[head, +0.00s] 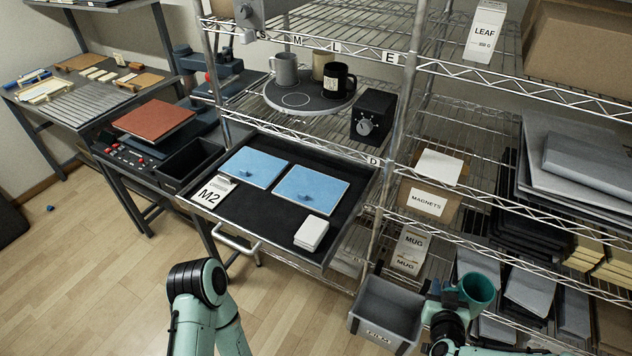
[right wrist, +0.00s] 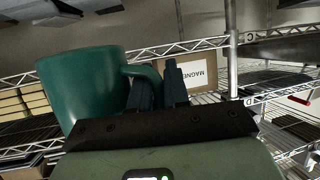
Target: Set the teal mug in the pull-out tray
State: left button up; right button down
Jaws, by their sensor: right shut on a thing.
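The teal mug (head: 477,290) is at the lower right in the head view, held up in front of the shelf rack. My right gripper (head: 452,298) is shut on it. In the right wrist view the mug (right wrist: 85,88) looks upright, and the dark fingers (right wrist: 157,88) are at its handle. The pull-out tray (head: 262,222) is extended left of the mug, with a dark lining and a front handle. Two blue panels (head: 254,168) and a small white block (head: 311,233) lie in it. My left arm shows at the bottom, but its gripper does not.
A grey bin (head: 385,312) sits beside the right gripper, below the tray. A rack post (head: 385,180) stands right of the tray. A round plate (head: 300,100) with several mugs is above it. The tray's front middle, left of the white block, is bare.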

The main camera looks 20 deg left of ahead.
aim_at(263, 217)
jog(key=j+z, duration=0.1)
jog(key=j, duration=0.2)
jog(key=k+j+z, duration=0.15)
jog(key=j, duration=0.15)
jog(key=k+j+z, duration=0.1)
jog(key=j, duration=0.2)
jog(key=k+j, duration=0.1)
jog(key=j, duration=0.2)
jog(key=k+j, duration=0.1)
jog(key=j, duration=0.2)
jog(key=k+j+z, duration=0.1)
jog(key=j, duration=0.2)
